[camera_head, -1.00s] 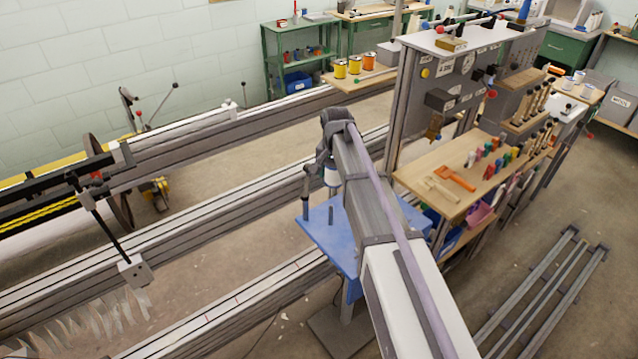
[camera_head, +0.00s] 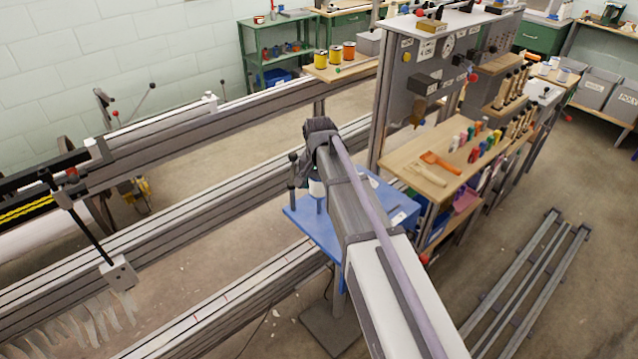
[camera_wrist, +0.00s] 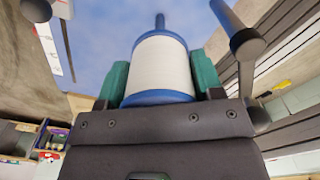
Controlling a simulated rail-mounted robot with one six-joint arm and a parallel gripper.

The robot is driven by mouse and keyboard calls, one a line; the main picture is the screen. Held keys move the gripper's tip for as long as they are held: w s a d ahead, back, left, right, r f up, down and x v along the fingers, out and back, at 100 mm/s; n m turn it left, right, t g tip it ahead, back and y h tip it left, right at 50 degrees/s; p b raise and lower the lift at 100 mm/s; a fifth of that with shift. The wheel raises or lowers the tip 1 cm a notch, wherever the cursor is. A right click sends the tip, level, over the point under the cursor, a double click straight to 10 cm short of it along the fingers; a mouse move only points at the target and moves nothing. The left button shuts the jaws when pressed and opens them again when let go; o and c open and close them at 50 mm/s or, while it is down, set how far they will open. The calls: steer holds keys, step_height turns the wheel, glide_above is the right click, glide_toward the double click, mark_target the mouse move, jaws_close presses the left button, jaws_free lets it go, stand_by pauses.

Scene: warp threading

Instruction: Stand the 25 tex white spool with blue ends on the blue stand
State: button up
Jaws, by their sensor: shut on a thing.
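The white spool with blue ends (camera_wrist: 162,66) is held upright between the green pads of my gripper (camera_wrist: 160,82), which is shut on it. The blue stand's top also fills the upper middle of the wrist view (camera_wrist: 110,28). A blue peg (camera_wrist: 160,21) shows beyond the spool's far end, roughly in line with it. I cannot tell whether the spool touches the peg. My arm hides part of the stand.
Dark-capped posts stand beside the spool on the right (camera_wrist: 246,44) and left (camera_wrist: 37,8) in the wrist view. A wooden bench (camera_head: 405,165) with small coloured items is right of the stand. Long metal rails (camera_head: 190,215) run along its left.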

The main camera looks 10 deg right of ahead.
mark_target(319, 213)
steer(key=shift+f+b, duration=3.2)
steer(key=shift+f, duration=0.4)
steer(key=shift+f, duration=0.2)
steer(key=o, duration=1)
steer(key=shift+r, duration=0.15)
step_height(319, 213, up, 11)
steer(key=p, duration=1)
steer(key=shift+p, duration=0.4)
steer(key=shift+f, duration=0.2)
